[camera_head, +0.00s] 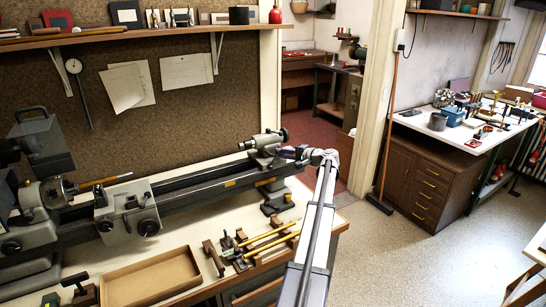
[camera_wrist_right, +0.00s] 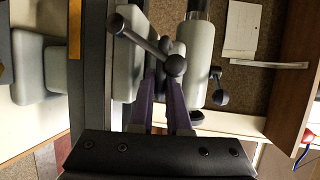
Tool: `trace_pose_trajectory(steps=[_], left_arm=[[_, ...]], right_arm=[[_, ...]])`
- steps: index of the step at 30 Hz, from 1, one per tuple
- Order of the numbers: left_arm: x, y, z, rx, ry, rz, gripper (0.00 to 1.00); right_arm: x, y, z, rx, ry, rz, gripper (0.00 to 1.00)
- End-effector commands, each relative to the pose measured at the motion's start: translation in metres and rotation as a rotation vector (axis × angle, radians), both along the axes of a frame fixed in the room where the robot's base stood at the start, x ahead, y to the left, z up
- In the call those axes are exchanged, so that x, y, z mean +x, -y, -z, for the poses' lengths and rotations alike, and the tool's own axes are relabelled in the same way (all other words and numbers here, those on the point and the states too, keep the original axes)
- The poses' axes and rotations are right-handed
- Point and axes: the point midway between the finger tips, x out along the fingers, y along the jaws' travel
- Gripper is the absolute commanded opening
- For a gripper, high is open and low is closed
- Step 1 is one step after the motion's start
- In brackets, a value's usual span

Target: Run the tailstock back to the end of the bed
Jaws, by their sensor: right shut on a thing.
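The grey tailstock (camera_head: 262,143) sits on the lathe bed (camera_head: 205,186) near the bed's right end. In the right wrist view its pale body and barrel (camera_wrist_right: 199,65) stand beside the dark bed (camera_wrist_right: 90,75). A lever with a dark ball (camera_wrist_right: 174,66) crosses in front of it. My right gripper (camera_head: 290,153) reaches the tailstock's near side. In the wrist view its purple fingers (camera_wrist_right: 163,85) are shut on a part of the tailstock near the lever; the exact gripped part is partly hidden. My left gripper is not in view.
The carriage (camera_head: 127,212) stands on the bed's left half, with the headstock (camera_head: 30,225) beyond it. A shallow wooden tray (camera_head: 152,278) and brass-rodded tools (camera_head: 255,243) lie on the bench in front. A shelf (camera_head: 150,36) runs above. Open floor lies to the right.

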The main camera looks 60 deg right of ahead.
Motion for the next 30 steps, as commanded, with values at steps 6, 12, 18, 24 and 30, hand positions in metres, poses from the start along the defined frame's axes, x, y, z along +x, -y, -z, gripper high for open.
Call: trace_pose_trajectory(steps=[6,12,18,24,30], left_arm=[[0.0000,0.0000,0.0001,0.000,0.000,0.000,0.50],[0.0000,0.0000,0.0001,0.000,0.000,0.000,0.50],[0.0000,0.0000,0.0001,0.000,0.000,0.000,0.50],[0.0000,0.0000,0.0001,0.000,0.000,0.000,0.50],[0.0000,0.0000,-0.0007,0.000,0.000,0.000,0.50]], right_arm=[[-0.0065,0.0096,0.0002,-0.001,-0.001,0.005,0.00],[-0.0064,0.0093,0.0002,-0.001,0.000,0.004,0.00],[-0.0059,0.0089,0.0003,-0.001,0.000,0.003,0.21],[-0.0051,0.0080,0.0001,0.000,0.000,0.001,0.27],[-0.0072,0.0072,-0.0008,0.000,0.000,0.000,0.27]])
